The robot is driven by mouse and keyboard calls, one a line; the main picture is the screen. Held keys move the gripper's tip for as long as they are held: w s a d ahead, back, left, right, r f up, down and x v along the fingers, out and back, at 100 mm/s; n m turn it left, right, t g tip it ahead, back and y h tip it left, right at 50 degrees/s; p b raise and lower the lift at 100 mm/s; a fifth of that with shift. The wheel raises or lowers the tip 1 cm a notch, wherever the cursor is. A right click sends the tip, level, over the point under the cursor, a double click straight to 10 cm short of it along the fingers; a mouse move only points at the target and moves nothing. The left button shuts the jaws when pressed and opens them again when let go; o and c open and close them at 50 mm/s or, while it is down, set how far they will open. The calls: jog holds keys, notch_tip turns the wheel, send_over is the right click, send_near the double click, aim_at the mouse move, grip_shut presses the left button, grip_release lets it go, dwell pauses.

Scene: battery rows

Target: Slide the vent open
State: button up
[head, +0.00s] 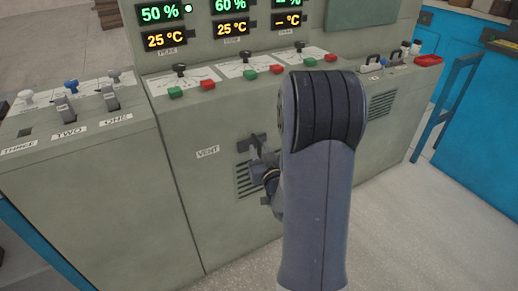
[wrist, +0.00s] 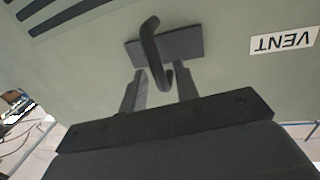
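The vent's dark handle (wrist: 150,45) is a bent bar on a flat plate (wrist: 185,43), fixed to the grey-green cabinet face. In the wrist view my gripper (wrist: 161,74) is open, with one finger on each side of the handle's free end. I cannot tell whether either finger touches it. The VENT label (wrist: 283,41) shows upside down at the right there, and upright in the head view (head: 207,152). Dark vent slots (wrist: 62,18) show at the upper left of the wrist view. In the head view my arm partly hides the slots (head: 243,181) and handle.
The cabinet top carries levers, green buttons (head: 175,92) and red buttons (head: 208,84) below lit displays (head: 164,13). A second grille (head: 381,105) is farther right. A blue frame (head: 444,107) stands beyond the cabinet. Floor (head: 412,220) at the right is clear.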

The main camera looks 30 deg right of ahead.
jog(key=shift+w+d, duration=0.15)
jog(key=shift+w, duration=0.55)
jog(key=shift+c, duration=0.4)
grip_shut()
